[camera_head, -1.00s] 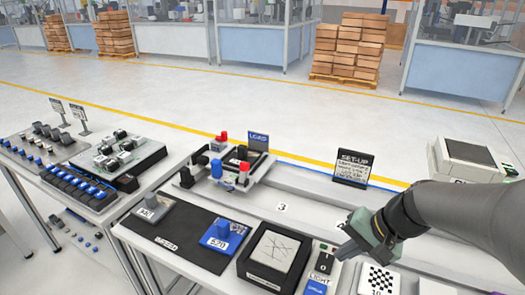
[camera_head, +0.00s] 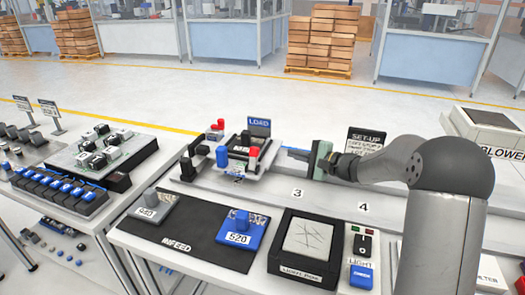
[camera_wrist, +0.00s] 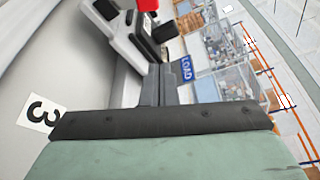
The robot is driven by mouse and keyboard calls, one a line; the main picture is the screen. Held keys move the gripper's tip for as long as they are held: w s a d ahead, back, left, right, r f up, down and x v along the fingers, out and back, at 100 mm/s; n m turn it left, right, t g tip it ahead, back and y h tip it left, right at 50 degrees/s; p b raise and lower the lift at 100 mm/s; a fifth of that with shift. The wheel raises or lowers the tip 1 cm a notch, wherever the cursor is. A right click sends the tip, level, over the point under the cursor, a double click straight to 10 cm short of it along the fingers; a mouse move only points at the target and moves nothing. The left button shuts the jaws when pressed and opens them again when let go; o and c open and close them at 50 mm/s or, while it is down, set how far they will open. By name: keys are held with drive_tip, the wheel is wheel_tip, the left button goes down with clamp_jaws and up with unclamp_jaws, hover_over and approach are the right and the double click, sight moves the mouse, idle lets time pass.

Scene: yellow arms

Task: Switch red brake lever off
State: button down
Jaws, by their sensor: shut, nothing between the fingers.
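The fixture (camera_head: 205,172) by the blue LOAD sign stands at the back of the bench. It carries a red knob-like part (camera_head: 217,124) at its rear and a red-topped part (camera_head: 253,153) at its front right. I cannot tell which is the brake lever. My gripper (camera_head: 290,152) is to the right of the fixture, fingers pointing left towards it, apart from the red parts. In the wrist view its fingers (camera_wrist: 158,84) are together and empty. A red part (camera_wrist: 147,5) shows there at the top edge, partly cut off.
The LOAD sign (camera_head: 259,127) stands behind the fixture and the SET-UP sign (camera_head: 365,140) behind my arm. Blue block 520 (camera_head: 239,228), grey block 540 (camera_head: 153,205) and a black-framed pad (camera_head: 308,238) are in front. The bench strip by number 3 is clear.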

sight(266, 165)
drive_tip(key=p+x, duration=0.1)
drive_tip(key=x, duration=0.9)
drive_tip(key=shift+s+p, duration=0.1)
drive_tip(key=shift+p, duration=0.25)
drive_tip(key=s, duration=0.1)
drive_tip(key=s+r, duration=0.1)
drive_tip(key=shift+s+a+r+p, duration=0.2)
drive_tip(key=shift+s+a+p, duration=0.1)
drive_tip(key=shift+a+p, duration=0.1)
drive_tip(key=shift+s+a+r, duration=0.1)
drive_tip(key=shift+s+a, duration=0.05)
drive_tip(key=shift+s, duration=0.25)
drive_tip(key=shift+b, duration=0.95)
